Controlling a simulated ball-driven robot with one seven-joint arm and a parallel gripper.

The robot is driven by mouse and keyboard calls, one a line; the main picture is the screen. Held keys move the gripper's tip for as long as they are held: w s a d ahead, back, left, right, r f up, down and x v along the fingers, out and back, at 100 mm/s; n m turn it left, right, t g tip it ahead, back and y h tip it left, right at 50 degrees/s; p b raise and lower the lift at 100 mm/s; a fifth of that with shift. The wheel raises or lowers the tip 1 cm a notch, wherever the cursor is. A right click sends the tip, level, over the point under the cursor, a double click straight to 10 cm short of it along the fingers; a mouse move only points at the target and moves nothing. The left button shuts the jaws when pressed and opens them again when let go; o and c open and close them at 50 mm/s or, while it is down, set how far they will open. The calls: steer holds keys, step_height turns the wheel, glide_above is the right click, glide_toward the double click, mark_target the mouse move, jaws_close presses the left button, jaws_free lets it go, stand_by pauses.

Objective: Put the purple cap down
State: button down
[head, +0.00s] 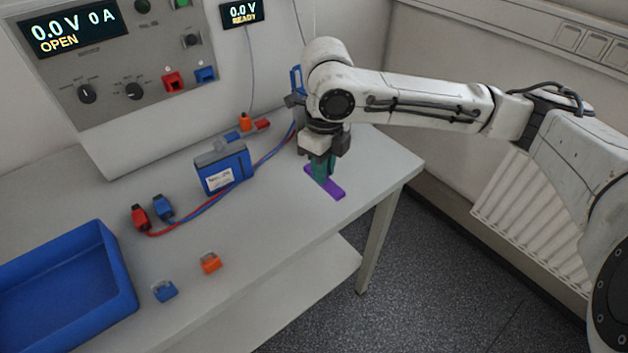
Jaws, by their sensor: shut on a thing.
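The purple cap (326,184) is a flat, bar-like purple piece near the right end of the bench. My gripper (323,170) points down over it, its green fingers shut on the cap around its middle. The cap's ends stick out on both sides of the fingers. It is at or just above the bench top; I cannot tell whether it touches. The fingers hide the middle of the cap.
A blue battery pack (223,168) with red and blue leads stands left of my gripper. A blue tray (120,262), an orange cap (210,262) and a blue cap (165,291) are nearer the front. The bench (385,165) is clear around the purple cap.

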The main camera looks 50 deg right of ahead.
steer(key=shift+w+f, duration=0.95)
steer(key=shift+f, duration=0.25)
steer(key=shift+w+f+p, duration=0.15)
steer(key=shift+f, duration=0.75)
steer(key=shift+w+f+p, duration=0.1)
steer(key=shift+f+p, duration=0.05)
steer(key=shift+f, duration=0.75)
steer(key=shift+f, duration=0.2)
steer(key=c, duration=1.1)
jaws_free()
steer(key=shift+r, duration=0.1)
steer(key=shift+o, duration=0.2)
step_height(320, 180, up, 12)
steer(key=shift+r, duration=0.15)
